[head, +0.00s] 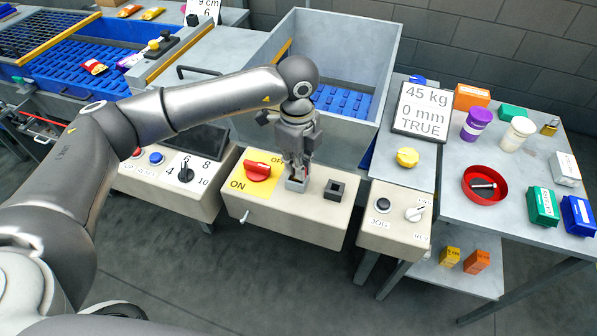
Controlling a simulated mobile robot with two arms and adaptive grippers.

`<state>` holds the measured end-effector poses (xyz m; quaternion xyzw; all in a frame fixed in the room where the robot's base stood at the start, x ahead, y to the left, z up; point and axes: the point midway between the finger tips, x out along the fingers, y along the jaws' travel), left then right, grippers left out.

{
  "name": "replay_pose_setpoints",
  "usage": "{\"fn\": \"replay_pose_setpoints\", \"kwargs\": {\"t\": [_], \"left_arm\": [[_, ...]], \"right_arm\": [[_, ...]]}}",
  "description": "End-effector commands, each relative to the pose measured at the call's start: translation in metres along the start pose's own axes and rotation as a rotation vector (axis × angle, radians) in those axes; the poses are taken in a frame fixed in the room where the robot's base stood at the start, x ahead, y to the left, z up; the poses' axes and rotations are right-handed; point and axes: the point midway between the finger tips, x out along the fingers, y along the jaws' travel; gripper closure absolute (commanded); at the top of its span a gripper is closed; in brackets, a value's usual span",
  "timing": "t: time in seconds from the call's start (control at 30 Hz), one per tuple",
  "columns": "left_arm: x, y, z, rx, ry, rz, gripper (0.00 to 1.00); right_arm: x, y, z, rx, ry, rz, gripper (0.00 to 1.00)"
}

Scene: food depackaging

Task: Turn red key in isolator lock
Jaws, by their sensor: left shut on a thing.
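My left gripper (297,176) points down at the grey lock block (296,185) on the beige isolator box (290,212). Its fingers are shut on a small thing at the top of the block. The fingers hide nearly all of it, so its red colour and turn angle cannot be made out; its place at the lock fits the key. The red rotary handle (258,171) sits on a yellow ON/OFF plate (243,183), just left of the gripper and apart from it. My right gripper is not in view.
A black square socket (334,190) stands right of the lock. A control box with a selector knob (186,174) is left, a JOG box (392,222) right. A metal hopper (360,65) rises behind. A side table (475,215) holds jars, boxes and a red bowl (467,188).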

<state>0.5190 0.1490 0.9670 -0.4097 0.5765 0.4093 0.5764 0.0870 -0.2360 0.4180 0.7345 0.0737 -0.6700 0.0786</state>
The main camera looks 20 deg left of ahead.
Motion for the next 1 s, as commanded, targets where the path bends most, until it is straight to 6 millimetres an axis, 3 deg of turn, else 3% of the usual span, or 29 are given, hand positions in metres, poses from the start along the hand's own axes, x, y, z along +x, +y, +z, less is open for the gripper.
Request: {"fn": "replay_pose_setpoints", "kwargs": {"t": [0.37,1.0], "left_arm": [[0.000,0.000,0.000,0.023,0.000,0.000,1.00],[0.000,0.000,0.000,0.330,-0.001,0.000,1.00]], "right_arm": [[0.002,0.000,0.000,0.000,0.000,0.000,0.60],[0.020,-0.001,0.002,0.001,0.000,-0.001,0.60]]}}
